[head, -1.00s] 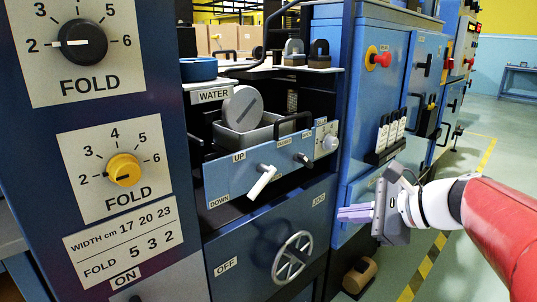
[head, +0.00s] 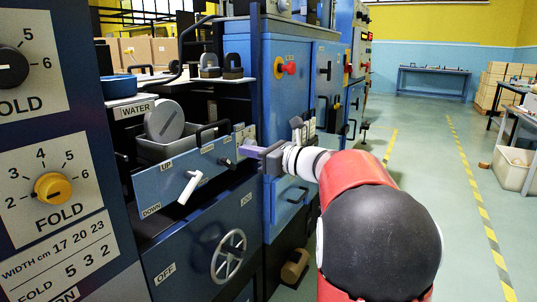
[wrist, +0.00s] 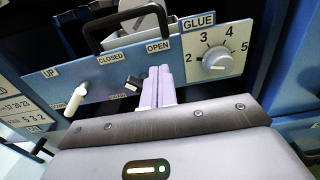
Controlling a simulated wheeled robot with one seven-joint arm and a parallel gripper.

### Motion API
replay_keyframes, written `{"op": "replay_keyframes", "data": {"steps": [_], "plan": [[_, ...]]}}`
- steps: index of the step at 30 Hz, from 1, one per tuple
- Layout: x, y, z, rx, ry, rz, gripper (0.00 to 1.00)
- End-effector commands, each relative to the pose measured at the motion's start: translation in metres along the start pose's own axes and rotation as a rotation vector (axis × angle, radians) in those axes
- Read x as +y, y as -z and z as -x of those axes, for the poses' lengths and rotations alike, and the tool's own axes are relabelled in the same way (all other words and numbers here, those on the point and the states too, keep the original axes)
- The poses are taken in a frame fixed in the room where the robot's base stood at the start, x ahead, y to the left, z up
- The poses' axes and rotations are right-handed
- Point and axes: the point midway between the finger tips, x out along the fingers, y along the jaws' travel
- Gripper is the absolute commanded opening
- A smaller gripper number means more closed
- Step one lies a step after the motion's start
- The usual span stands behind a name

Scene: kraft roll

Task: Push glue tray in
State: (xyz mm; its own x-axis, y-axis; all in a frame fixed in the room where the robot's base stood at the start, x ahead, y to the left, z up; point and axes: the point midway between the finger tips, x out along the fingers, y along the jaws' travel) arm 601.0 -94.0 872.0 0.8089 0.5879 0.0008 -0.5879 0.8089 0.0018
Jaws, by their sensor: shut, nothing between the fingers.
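The glue tray (head: 153,150) is a grey box with a blue front panel (head: 165,186) jutting out of the machine under the white shelf. A large grey disc sits in it. In the wrist view the panel (wrist: 105,83) carries a black handle, a white lever by UP, a small dark lever between CLOSED and OPEN, and a GLUE dial (wrist: 217,60). My gripper (head: 243,151) is shut and empty, at the right end of the panel. In the wrist view the fingertips (wrist: 158,72) lie over the panel between OPEN and the dial; whether they touch it I cannot tell.
A spoked handwheel (head: 229,254) sits on the cabinet below. A blue cabinet (head: 290,100) with a red knob (head: 290,68) stands right behind my gripper. The FOLD dial panel (head: 50,185) is at left.

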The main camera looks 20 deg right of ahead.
Motion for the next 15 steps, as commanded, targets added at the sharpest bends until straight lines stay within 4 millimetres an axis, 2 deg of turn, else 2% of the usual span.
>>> {"op": "replay_keyframes", "data": {"steps": [3, 6, 15], "plan": [[0.001, 0.000, -0.020, 0.001, -0.003, 0.001, 0.00], [0.000, 0.000, -0.031, 0.001, 0.000, 0.001, 0.00], [0.000, 0.000, -0.040, 0.001, 0.001, 0.002, 0.00]]}}
